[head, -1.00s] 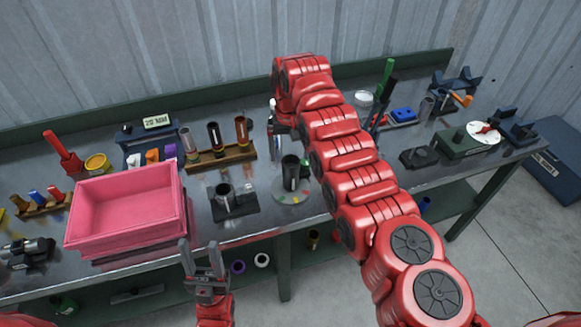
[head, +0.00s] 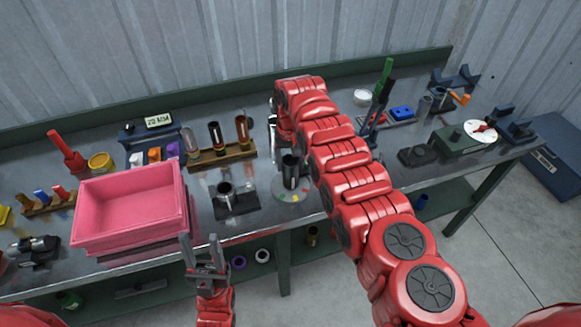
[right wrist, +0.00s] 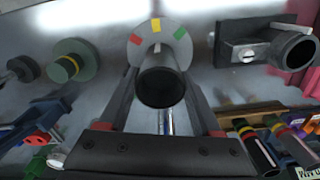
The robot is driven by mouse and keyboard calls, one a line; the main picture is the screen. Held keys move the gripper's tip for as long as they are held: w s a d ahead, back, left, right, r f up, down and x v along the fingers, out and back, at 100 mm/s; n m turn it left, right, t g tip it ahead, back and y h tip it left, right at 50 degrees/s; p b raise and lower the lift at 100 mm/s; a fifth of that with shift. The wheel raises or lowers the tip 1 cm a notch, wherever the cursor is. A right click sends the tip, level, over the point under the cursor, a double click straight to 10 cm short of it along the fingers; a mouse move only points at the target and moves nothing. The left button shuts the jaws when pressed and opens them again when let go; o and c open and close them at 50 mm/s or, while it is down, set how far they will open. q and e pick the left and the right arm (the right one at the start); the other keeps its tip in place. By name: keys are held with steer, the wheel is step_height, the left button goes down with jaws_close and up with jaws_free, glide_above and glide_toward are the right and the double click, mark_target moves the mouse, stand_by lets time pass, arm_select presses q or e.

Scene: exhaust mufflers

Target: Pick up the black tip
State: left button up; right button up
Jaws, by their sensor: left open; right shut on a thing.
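The black tip (head: 290,172), a dark hollow cylinder, stands upright on a round grey plate (head: 281,194) with coloured marks. The right wrist view shows the tip (right wrist: 162,82) from its open end, with the plate (right wrist: 142,33) behind it. My right gripper (right wrist: 162,72) has its fingers on both sides of the tip and is shut on it. In the head view my right arm hides most of that gripper. My left gripper (head: 199,248) is open and empty, in front of the table's front edge.
A pink bin (head: 130,208) stands at the left. A dark block with a short pipe (head: 235,204) sits left of the plate. A wooden rack (head: 222,159) with several tubes is behind it. A dial device (head: 462,138) stands at the right.

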steer(key=c, duration=0.3)
steer(key=shift+c, duration=0.2)
steer(key=shift+r, duration=0.1)
